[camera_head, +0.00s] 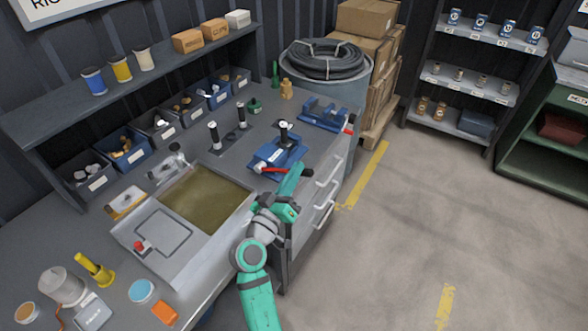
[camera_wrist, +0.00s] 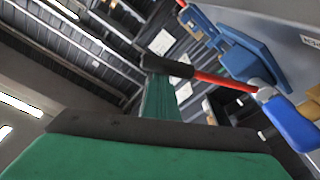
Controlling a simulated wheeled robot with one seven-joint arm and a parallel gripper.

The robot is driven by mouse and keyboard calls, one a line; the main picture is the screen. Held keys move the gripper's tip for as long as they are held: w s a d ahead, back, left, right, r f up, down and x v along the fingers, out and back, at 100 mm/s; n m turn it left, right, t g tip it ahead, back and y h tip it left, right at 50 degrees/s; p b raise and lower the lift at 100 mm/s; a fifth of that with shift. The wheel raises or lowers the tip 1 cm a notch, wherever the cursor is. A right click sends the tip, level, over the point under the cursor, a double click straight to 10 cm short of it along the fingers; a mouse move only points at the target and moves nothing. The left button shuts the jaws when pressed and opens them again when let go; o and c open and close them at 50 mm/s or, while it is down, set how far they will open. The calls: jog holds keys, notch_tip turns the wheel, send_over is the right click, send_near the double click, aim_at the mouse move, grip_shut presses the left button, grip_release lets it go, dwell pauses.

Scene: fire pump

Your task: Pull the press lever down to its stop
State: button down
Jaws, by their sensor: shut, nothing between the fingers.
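The blue press (camera_head: 268,156) stands on the bench near its right edge, with an upright black-topped post. Its red lever (camera_head: 273,170) reaches right to a black grip (camera_head: 307,173). In the wrist view the red lever (camera_wrist: 222,80) runs out from the blue press (camera_wrist: 285,118) to the black grip (camera_wrist: 168,66). My gripper (camera_head: 298,168) is shut with nothing held. In the head view it crosses over the lever near the grip. In the wrist view the green fingers (camera_wrist: 160,100) end at or just beside the grip; whether they touch it I cannot tell.
A blue vise (camera_head: 325,113) sits behind the press. Two black-handled posts (camera_head: 213,135) stand to its left. A tray of murky liquid (camera_head: 205,198) lies left of my arm. Drawers with handles (camera_head: 325,195) front the bench. The floor to the right is clear.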

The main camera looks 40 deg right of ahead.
jog(key=shift+s+d+f, duration=0.1)
jog(key=shift+d+f, duration=0.05)
jog(key=shift+f, duration=0.1)
notch_tip(320, 180, up, 4)
jog(key=w, duration=0.2)
jog(key=v, duration=1)
jog(key=shift+w, duration=0.1)
